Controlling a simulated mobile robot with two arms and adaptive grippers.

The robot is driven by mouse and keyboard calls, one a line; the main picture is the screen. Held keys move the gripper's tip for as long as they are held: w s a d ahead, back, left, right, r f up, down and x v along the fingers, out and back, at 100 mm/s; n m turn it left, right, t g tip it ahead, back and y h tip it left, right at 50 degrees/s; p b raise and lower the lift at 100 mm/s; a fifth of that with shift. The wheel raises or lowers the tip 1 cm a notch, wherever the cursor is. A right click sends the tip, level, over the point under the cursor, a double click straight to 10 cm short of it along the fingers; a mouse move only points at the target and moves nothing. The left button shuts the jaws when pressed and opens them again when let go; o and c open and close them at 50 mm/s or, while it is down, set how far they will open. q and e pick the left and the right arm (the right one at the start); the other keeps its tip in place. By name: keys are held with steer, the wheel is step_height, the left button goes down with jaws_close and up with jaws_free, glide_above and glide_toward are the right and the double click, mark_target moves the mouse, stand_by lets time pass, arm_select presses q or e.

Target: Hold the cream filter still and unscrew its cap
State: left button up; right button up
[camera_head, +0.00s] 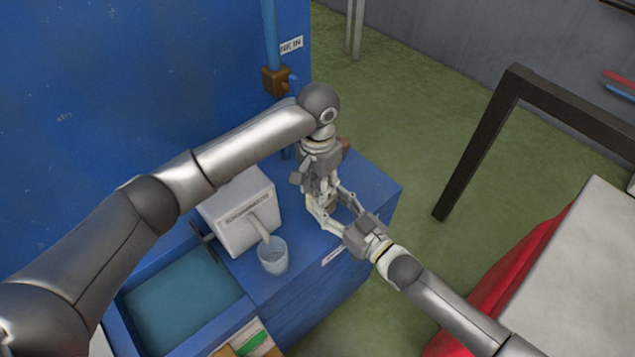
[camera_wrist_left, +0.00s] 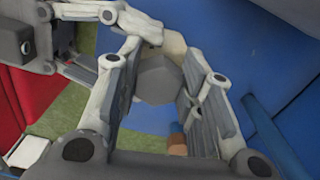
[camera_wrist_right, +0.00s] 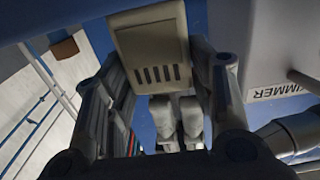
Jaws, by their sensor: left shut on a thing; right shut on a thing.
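The cream filter (camera_wrist_right: 150,48), a blocky body with a row of dark slots, stands between my right gripper's fingers in the right wrist view. My right gripper (camera_head: 332,210) is shut on the filter body from the lower right in the head view. The grey faceted cap (camera_wrist_left: 160,80) is between my left gripper's fingers in the left wrist view, with a bit of cream filter (camera_wrist_left: 175,46) showing past it. My left gripper (camera_head: 321,190) is shut on the cap from above. In the head view the two grippers mostly hide filter and cap.
A white skimmer box (camera_head: 235,212) with a spout stands left of the grippers, a clear cup (camera_head: 273,256) below its spout. A water basin (camera_head: 185,295) lies at lower left. A blue pipe (camera_head: 270,35) rises behind.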

mark_target(318, 187)
arm_select(q)
steer(key=shift+n, duration=0.4)
steer(key=shift+r, duration=1.55)
steer(key=shift+r, duration=2.5)
arm_select(e)
steer(key=o, duration=1.5)
